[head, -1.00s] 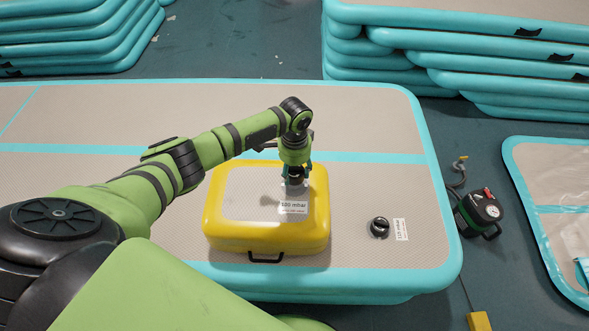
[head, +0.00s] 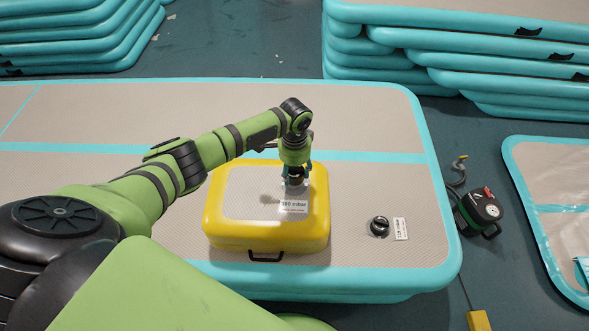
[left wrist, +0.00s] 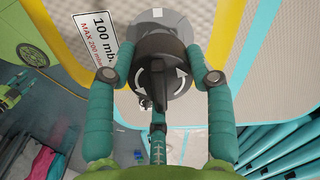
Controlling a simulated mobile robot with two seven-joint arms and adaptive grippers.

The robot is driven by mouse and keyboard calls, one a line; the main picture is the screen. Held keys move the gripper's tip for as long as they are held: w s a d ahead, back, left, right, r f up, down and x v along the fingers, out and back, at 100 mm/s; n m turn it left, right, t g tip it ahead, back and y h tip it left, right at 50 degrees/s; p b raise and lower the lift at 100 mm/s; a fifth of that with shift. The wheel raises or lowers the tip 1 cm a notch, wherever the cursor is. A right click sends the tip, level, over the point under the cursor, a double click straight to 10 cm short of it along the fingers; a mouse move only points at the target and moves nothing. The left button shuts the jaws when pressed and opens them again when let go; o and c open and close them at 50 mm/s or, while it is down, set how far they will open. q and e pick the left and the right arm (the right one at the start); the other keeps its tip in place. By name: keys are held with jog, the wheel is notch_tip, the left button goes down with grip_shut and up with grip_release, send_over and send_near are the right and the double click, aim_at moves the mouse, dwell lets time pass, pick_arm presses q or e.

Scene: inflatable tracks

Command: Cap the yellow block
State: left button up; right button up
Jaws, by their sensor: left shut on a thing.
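The yellow block (head: 222,232) is a yellow inflatable with a grey top, lying on the large track. My left gripper (head: 296,182) hangs over the right part of its top, near a white "100 mbar" label (head: 292,206). In the left wrist view, my left gripper (left wrist: 160,75) has its teal fingers shut on a black cap (left wrist: 158,68) with white curved arrows. A grey round valve disc (left wrist: 158,24) shows partly behind the cap. I cannot tell whether the cap touches it. My right gripper is not in view.
The large grey track with teal edges (head: 368,272) carries a black valve (head: 379,227) and a white label (head: 400,229). A pump (head: 480,210) with a hose stands on the floor at right. Stacked tracks (head: 460,60) stand behind. The track right of the block is mostly clear.

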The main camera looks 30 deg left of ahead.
pick_arm(q)
jog(key=shift+f+b, duration=1.15)
jog(key=shift+f, duration=0.7)
jog(key=shift+d+r+n+p, duration=0.1)
jog(key=shift+r+n+p, duration=0.05)
jog(key=shift+n+p, duration=0.7)
jog(key=n+p, duration=0.1)
jog(key=n, duration=0.1)
jog(key=shift+n, duration=0.35)
jog(key=shift+n+p, duration=0.35)
jog(key=shift+n, duration=0.05)
